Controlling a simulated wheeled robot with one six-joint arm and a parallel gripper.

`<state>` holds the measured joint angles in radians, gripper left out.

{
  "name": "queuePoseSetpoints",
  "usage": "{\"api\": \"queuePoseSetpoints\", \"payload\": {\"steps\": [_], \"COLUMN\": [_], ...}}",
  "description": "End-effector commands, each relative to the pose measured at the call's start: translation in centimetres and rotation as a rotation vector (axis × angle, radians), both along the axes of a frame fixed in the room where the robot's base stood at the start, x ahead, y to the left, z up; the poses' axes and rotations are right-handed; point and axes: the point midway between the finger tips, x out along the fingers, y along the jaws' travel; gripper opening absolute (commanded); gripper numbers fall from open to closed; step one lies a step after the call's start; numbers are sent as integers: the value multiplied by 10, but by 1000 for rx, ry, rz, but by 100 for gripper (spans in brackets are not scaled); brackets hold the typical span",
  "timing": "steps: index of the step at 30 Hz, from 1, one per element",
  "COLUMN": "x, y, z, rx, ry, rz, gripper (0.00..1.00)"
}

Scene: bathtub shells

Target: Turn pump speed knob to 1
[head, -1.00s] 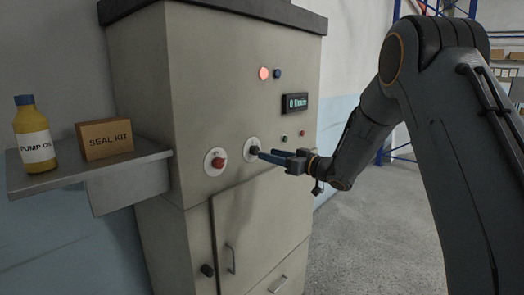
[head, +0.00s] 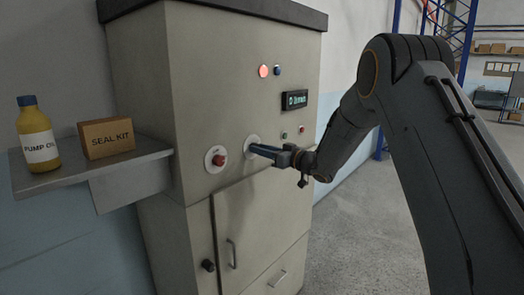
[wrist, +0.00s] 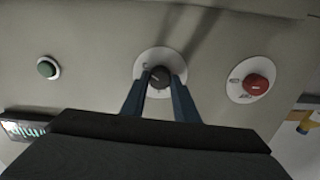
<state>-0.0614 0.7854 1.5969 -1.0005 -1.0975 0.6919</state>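The pump speed knob (wrist: 159,77) is a small dark round knob on a white round plate (wrist: 146,66), on the cabinet's front. In the wrist view, the two blue fingers of my gripper (wrist: 161,84) reach the plate, one on each side of the knob. They are apart with the knob between them; I cannot tell whether they press on it. In the head view, my gripper (head: 262,152) covers the knob, and part of its plate (head: 251,141) shows. Marks on the plate are too small to read.
A red button (head: 218,160) sits left of the knob. A green button (wrist: 47,67), indicator lights (head: 263,70) and a lit display (head: 295,99) are also on the cabinet (head: 215,100). A side shelf (head: 105,165) holds a pump oil bottle (head: 38,135) and a seal kit box (head: 106,137).

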Motion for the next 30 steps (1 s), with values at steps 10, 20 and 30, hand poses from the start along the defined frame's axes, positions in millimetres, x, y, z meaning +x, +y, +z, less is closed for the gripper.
{"api": "queuePoseSetpoints", "payload": {"steps": [10, 20, 30], "x": [0, 0, 0], "y": [1, 2, 3], "z": [-1, -3, -3], "rx": [-37, -182, -381], "ry": [-47, -237, -494], "rz": [1, 2, 3], "gripper": [5, 5, 5]}}
